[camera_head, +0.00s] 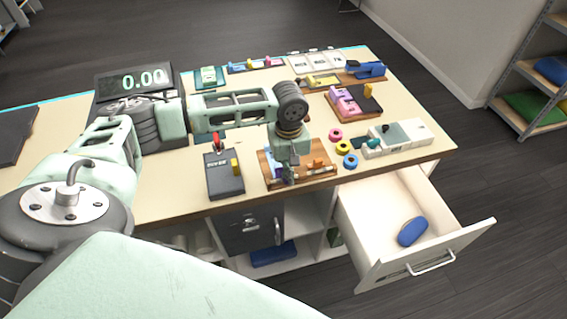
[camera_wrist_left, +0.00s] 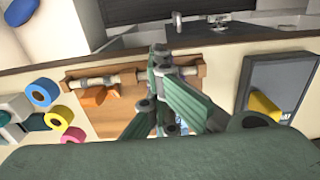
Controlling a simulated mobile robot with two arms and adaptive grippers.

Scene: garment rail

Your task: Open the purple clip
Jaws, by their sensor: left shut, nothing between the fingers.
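A wooden board with a rail (camera_head: 325,172) lies at the table's front edge, and it also shows in the wrist view (camera_wrist_left: 200,90). A small purple piece (camera_head: 273,170), apparently the purple clip, shows at the board's left part, mostly hidden by my left gripper. An orange clip (camera_wrist_left: 95,95) sits on the rail away from the gripper. My left gripper (camera_head: 290,180) points down over the board's left half. In the wrist view its fingertips (camera_wrist_left: 160,52) are together at the rail, with nothing seen between them. I cannot tell whether they touch the clip. My right gripper is not in view.
A dark device with a yellow part (camera_head: 225,175) stands left of the board. Coloured tape rings (camera_head: 343,148) and a pale box (camera_head: 400,138) are to the right. An open drawer (camera_head: 375,215) with a blue case (camera_head: 411,231) juts out below the table's front edge.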

